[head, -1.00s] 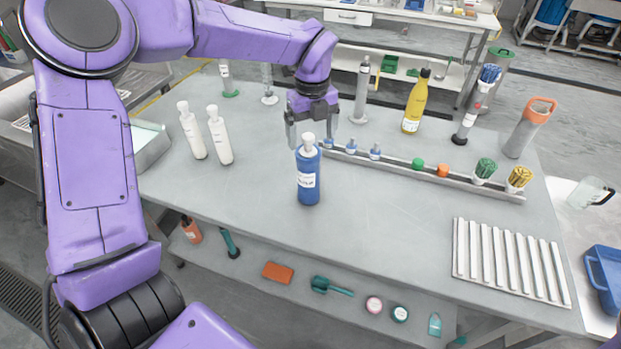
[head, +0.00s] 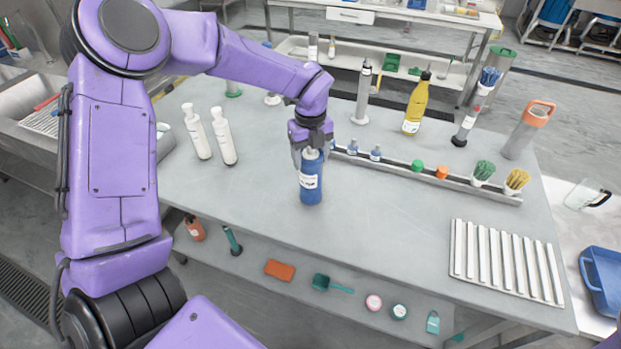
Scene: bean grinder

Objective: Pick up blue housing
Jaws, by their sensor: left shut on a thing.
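The blue housing (head: 311,183) is an upright blue bottle with a white label. It stands on the grey table (head: 380,225) near the middle of the head view. My left gripper (head: 311,153) comes down from above and is shut on the top of the blue housing. The fingers and palm cover most of its white cap. The housing's base appears to rest on the table. My right gripper is not in view.
Two white bottles (head: 223,137) stand to the left. A narrow rack (head: 430,178) with small caps and brushes runs behind to the right. A yellow bottle (head: 416,105) stands at the back. A white slatted tray (head: 505,262) lies front right. The table's front middle is clear.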

